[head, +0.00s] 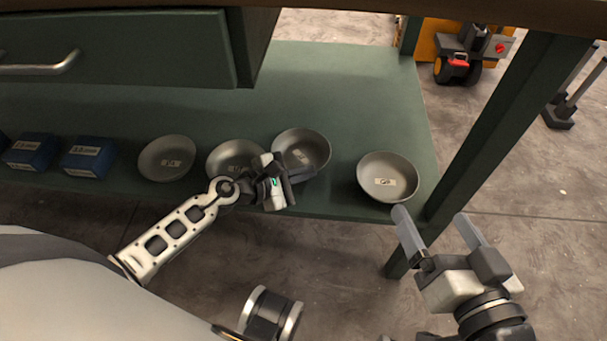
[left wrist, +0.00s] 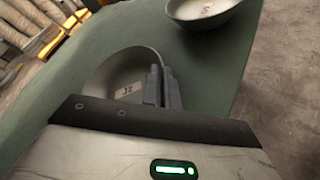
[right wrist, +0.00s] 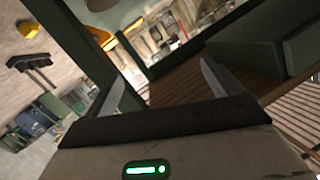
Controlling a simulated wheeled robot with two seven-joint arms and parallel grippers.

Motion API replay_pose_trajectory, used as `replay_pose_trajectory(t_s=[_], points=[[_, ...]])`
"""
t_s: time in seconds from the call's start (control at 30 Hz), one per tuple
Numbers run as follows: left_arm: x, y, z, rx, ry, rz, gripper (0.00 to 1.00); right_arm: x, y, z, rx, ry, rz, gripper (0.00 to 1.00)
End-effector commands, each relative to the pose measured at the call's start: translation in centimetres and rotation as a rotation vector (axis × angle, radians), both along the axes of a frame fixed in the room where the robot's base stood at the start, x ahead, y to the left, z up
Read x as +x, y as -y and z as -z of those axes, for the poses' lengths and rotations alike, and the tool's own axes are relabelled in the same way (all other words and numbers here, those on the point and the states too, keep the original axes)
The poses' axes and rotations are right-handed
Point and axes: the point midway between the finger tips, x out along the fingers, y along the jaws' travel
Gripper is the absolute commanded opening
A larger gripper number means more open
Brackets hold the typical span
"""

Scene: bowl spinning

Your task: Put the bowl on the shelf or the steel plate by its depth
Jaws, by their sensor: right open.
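Several shallow grey bowls with pale labels lie on the green lower shelf (head: 350,90) in the head view: a far-left bowl (head: 160,150), a second bowl (head: 225,153), a third bowl (head: 303,141) and a right bowl (head: 383,163). My left gripper (head: 288,180) is at the near edge of the third bowl. In the left wrist view its fingers (left wrist: 163,92) are close together on the rim of this bowl (left wrist: 112,75). Whether it is off the surface I cannot tell. My right gripper (head: 432,216) is open and empty, below the right bowl in the picture. No steel plate is clearly seen.
Blue boxes (head: 88,157) stand at the left of the shelf. A green drawer unit (head: 120,45) hangs above, and a green post (head: 495,125) rises at the right. The shelf behind the bowls is bare.

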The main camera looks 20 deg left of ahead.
Motion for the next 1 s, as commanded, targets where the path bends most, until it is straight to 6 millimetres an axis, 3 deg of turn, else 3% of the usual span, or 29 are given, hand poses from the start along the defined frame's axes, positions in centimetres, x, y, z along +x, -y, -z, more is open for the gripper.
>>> replay_pose_trajectory(t_s=[0.17,0.27,0.3,0.67,1.0], points=[[0.0,0.0,0.1,0.001,0.001,0.0,0.0,0.0,0.0,0.2,0.003,-0.003,0.0,0.91],[0.0,0.0,0.1,0.0,-0.001,0.001,0.22,0.0,0.0,0.0,0.007,-0.002,-0.001,0.91],[0.0,0.0,0.1,0.0,-0.001,0.001,0.25,0.0,0.0,0.0,0.007,-0.002,-0.001,0.91],[-0.4,-0.3,-0.2,0.001,-0.002,0.0,0.25,0.0,0.0,-0.2,-0.007,0.001,0.001,0.91],[-5.6,-3.9,-2.3,0.003,-0.004,0.0,0.25,-0.1,0.2,0.5,-0.037,-0.011,0.001,0.91]])
